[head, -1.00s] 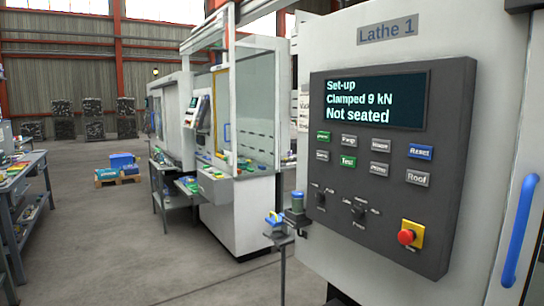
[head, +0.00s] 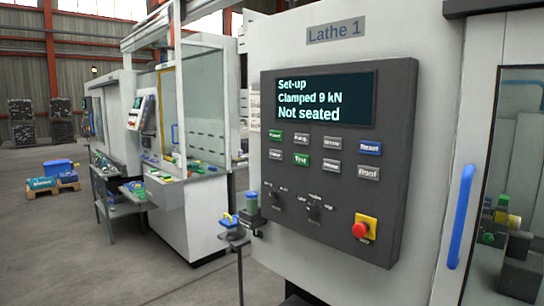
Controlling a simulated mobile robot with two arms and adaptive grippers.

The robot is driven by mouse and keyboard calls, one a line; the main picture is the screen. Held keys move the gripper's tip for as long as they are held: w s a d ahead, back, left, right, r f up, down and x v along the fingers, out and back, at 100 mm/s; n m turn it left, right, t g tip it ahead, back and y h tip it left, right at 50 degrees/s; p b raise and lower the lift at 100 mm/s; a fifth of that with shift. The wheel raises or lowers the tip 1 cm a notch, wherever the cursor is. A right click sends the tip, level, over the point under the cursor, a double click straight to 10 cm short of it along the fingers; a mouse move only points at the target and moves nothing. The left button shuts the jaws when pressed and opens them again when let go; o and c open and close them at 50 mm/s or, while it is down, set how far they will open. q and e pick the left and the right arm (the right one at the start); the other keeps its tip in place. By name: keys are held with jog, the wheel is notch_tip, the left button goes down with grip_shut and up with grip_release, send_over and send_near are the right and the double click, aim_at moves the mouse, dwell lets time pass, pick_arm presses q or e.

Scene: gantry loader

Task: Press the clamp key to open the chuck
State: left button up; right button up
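The control panel (head: 395,200) of Lathe 1 fills the middle of the head view. Its screen (head: 324,99) reads "Set-up", "Clamped 9 kN" and "Not seated". Below are two rows of small keys: a green key (head: 275,135) at top left, a blue Reset key (head: 369,147), a green Test key (head: 302,160) and a Roof key (head: 368,172). Several grey key labels are too blurred to read, so I cannot tell which is the clamp key. I cannot make out the chuck for certain. Neither of my grippers is in view.
A red emergency stop (head: 360,230) sits low on the panel, with two rotary switches left of it. A blue door handle (head: 460,215) stands right of the panel. A small stand (head: 234,236) with parts is at its left. The floor (head: 70,240) at left is largely open.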

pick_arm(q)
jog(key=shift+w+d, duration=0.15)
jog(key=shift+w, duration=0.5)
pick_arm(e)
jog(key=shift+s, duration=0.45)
